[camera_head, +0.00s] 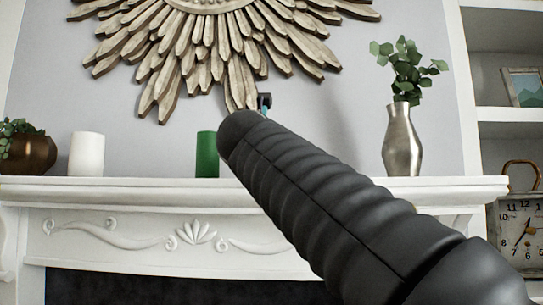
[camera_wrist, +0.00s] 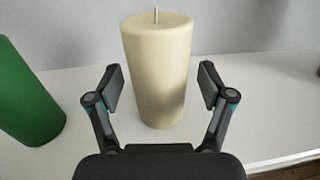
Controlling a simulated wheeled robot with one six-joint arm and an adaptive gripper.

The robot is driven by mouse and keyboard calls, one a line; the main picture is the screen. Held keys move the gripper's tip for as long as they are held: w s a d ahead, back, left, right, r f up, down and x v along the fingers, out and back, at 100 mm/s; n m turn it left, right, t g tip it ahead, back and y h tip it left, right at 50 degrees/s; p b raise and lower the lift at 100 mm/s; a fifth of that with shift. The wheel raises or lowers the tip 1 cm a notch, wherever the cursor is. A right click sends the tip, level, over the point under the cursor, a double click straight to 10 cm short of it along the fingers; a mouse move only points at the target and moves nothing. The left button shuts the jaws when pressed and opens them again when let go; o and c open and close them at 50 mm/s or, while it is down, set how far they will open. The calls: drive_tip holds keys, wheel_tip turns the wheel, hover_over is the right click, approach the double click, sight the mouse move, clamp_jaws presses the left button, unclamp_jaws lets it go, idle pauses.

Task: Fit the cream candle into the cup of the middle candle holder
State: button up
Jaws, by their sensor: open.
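The cream candle (camera_wrist: 157,75) stands upright on the white mantel in the wrist view, its wick at the top. My gripper (camera_wrist: 161,88) is open, with one finger to each side of the candle's near side. I cannot tell whether either finger touches it. In the head view my arm covers the spot where the gripper works, and only a small piece of the gripper (camera_head: 264,103) shows above the arm. The cream candle is not visible there. No candle holder shows in either view.
A green candle (camera_head: 207,154) stands left of the cream one and also shows in the wrist view (camera_wrist: 25,95). A white candle (camera_head: 86,154), a brown pot (camera_head: 28,154) and a silver vase (camera_head: 402,142) stand on the mantel (camera_head: 130,187). A sunburst ornament (camera_head: 215,40) hangs above.

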drive_tip(key=c, duration=1.3)
drive_tip(key=shift+c, duration=0.5)
drive_tip(key=shift+r, duration=0.1)
